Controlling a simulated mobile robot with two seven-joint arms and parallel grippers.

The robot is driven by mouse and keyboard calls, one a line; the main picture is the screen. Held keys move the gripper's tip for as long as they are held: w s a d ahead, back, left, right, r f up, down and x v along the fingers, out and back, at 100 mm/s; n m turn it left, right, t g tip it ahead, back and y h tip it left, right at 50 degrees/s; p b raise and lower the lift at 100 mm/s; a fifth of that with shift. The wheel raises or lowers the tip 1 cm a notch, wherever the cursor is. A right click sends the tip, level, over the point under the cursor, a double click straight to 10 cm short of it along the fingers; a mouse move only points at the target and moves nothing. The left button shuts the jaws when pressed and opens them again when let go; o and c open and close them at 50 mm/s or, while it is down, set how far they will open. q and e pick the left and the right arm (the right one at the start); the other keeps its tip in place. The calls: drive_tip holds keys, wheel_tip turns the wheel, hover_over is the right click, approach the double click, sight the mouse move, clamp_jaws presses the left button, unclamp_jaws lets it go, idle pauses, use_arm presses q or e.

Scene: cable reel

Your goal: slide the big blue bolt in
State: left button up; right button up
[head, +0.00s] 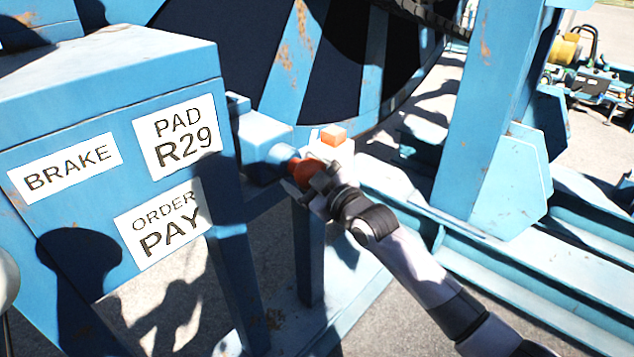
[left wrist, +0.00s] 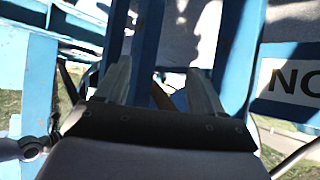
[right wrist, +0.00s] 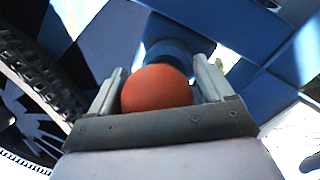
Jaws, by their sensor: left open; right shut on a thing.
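The big blue bolt (head: 262,146) lies level in its housing beside the labelled box, with an orange-red knob (head: 310,170) on its near end. My right gripper (head: 302,180) is shut on that knob. In the right wrist view the round knob (right wrist: 156,88) sits between the two fingers, with the blue bolt (right wrist: 170,56) behind it. How far the bolt sits in is hidden. My left gripper (left wrist: 158,85) is open, with no held thing visible between its fingers. A small part of what may be my left arm shows at the head view's left edge.
A blue box (head: 110,130) with labels BRAKE, PAD R29 and ORDER PAY stands at left. A small orange block (head: 333,134) sits just behind the knob. The big reel (head: 340,60) is behind. A blue post (head: 490,120) and rails (head: 520,270) lie to the right.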

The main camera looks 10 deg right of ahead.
drive_tip(key=shift+w+d+r, duration=0.2)
drive_tip(key=shift+d+r, duration=0.1)
drive_tip(key=shift+r, duration=0.1)
drive_tip(key=o, duration=1.3)
drive_tip(key=shift+w+a+f, duration=0.1)
drive_tip(key=shift+a+f, duration=0.1)
drive_tip(key=shift+f, duration=0.05)
drive_tip(key=shift+s, duration=0.2)
drive_tip(key=shift+v, duration=3.5)
drive_tip(key=shift+f+p, duration=0.1)
drive_tip(key=shift+p, duration=0.2)
